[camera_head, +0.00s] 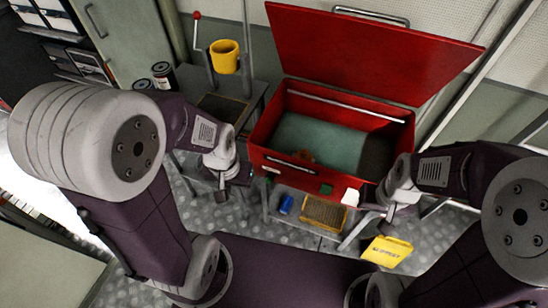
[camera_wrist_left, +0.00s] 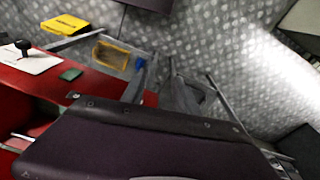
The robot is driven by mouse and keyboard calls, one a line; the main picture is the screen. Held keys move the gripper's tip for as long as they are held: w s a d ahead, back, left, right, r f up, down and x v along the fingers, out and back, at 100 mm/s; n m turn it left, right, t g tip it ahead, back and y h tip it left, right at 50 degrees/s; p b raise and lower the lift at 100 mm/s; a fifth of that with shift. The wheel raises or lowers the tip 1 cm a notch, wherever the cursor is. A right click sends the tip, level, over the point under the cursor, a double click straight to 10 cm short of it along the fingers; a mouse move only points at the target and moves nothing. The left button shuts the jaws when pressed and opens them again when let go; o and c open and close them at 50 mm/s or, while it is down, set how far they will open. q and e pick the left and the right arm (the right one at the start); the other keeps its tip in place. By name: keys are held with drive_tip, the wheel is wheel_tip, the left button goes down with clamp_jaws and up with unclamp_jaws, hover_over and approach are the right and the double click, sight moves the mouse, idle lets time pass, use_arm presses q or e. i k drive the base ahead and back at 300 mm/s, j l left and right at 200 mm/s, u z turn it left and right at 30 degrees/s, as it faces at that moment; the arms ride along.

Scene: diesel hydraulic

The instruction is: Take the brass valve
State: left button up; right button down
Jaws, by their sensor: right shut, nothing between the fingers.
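The open red toolbox (camera_head: 260,162) stands in the middle of the head view, its lid raised. A small brownish, brass-like lump (camera_head: 303,157) lies inside by the front wall; it may be the brass valve, but it is too small to be sure. My left gripper (camera_head: 221,194) hangs left of the toolbox, apart from the lump; its fingers are too small to read. My right gripper (camera_head: 388,217) is shut and empty, in front of the toolbox's right corner. In the left wrist view the red toolbox (camera_wrist_left: 75,85) shows, but no valve is clear.
A low stand before the toolbox holds a mesh tray (camera_head: 323,213) and a blue item (camera_head: 286,204). A green block (camera_head: 326,189) and white card (camera_head: 350,197) sit at the toolbox front. A yellow box (camera_head: 386,251) is lower right. A yellow cup (camera_head: 224,56) stands behind left.

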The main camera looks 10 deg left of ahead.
sight(304, 155)
drive_tip(key=i+j+z, duration=0.15)
drive_tip(key=j+z, duration=0.15)
drive_tip(key=z, duration=0.2)
drive_tip(key=i+j+z, duration=0.1)
drive_tip(key=j+z, duration=0.2)
drive_tip(key=z, duration=0.2)
drive_tip(key=j+z, duration=0.35)
drive_tip(key=z, duration=0.15)
drive_tip(key=j+z, duration=0.45)
drive_tip(key=l, duration=0.05)
